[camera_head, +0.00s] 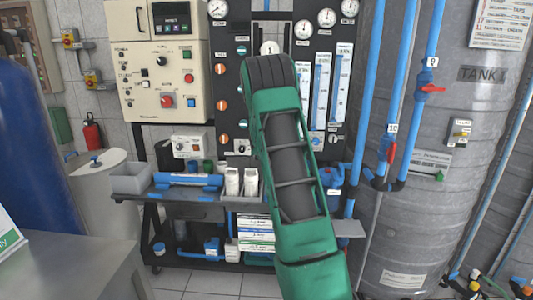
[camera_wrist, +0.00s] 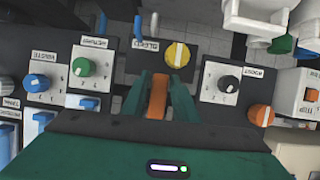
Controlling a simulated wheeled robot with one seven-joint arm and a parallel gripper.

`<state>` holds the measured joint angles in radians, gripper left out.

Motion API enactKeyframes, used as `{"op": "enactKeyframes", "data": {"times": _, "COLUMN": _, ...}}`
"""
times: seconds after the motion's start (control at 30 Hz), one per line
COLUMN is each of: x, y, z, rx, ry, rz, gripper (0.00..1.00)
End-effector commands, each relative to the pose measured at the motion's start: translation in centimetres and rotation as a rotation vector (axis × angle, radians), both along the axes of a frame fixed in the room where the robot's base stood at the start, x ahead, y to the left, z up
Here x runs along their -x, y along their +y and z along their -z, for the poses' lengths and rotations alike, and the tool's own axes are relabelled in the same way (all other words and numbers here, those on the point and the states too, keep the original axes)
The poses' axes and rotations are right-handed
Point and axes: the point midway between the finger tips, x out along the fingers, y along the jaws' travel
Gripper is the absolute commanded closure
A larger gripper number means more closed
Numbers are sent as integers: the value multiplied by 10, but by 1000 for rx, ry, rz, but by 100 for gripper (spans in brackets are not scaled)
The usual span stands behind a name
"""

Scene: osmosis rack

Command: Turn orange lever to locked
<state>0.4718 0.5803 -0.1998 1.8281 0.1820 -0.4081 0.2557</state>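In the wrist view an orange lever (camera_wrist: 158,97) shows between the two green fingers of my gripper (camera_wrist: 160,82). The fingers stand close on both sides of it and look shut on it, with little or no gap. The lever points along the fingers, just below a yellow round knob (camera_wrist: 176,55) on a dark plate. In the head view my green arm reaches up over the black gauge panel (camera_head: 337,30). It hides the gripper and the lever there.
Beside the lever are a green knob (camera_wrist: 82,67), a blue knob (camera_wrist: 38,83), a black knob (camera_wrist: 229,83) and another orange knob (camera_wrist: 261,115). White fittings (camera_wrist: 262,17) stick out at the upper right. Blue pipes (camera_head: 362,90) and a grey tank (camera_head: 465,130) stand right of my arm.

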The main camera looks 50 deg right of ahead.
Motion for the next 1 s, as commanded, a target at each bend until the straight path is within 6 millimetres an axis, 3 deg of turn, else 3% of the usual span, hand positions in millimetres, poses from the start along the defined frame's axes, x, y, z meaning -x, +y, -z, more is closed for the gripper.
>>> {"op": "enactKeyframes", "data": {"times": 0.53, "x": 52, "y": 63, "z": -33, "rx": -1, "ry": 2, "rz": 0, "gripper": 73}}
{"op": "enactKeyframes", "data": {"times": 1.0, "x": 61, "y": 73, "z": -37, "rx": -1, "ry": 3, "rz": 1, "gripper": 73}}
